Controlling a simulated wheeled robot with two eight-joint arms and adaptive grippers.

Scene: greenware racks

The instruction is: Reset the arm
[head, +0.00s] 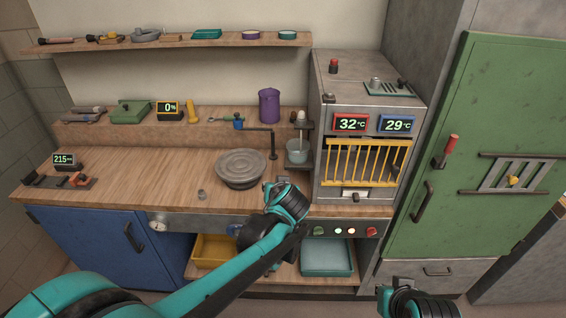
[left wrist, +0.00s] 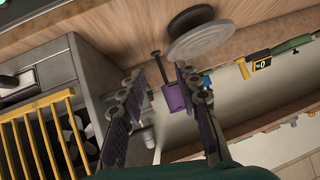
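My left arm reaches in from the lower left of the head view, teal and black. Its gripper (head: 277,187) is over the front part of the wooden counter, just right of the round grey wheel (head: 240,166). In the left wrist view the two dark fingers of the left gripper (left wrist: 158,78) stand apart, with nothing held between them. The purple canister (left wrist: 178,97) shows behind the gap, out of reach. My right gripper (head: 388,292) shows only partly at the bottom right of the head view, low in front of the cabinet; its fingers cannot be made out.
The kiln-like box with yellow bars (head: 366,163) stands right of the left gripper. A post with a small arm (head: 273,145) and a pale cup (head: 297,152) are behind it. A green door (head: 480,130) is at right. The counter's left middle (head: 150,175) is mostly clear.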

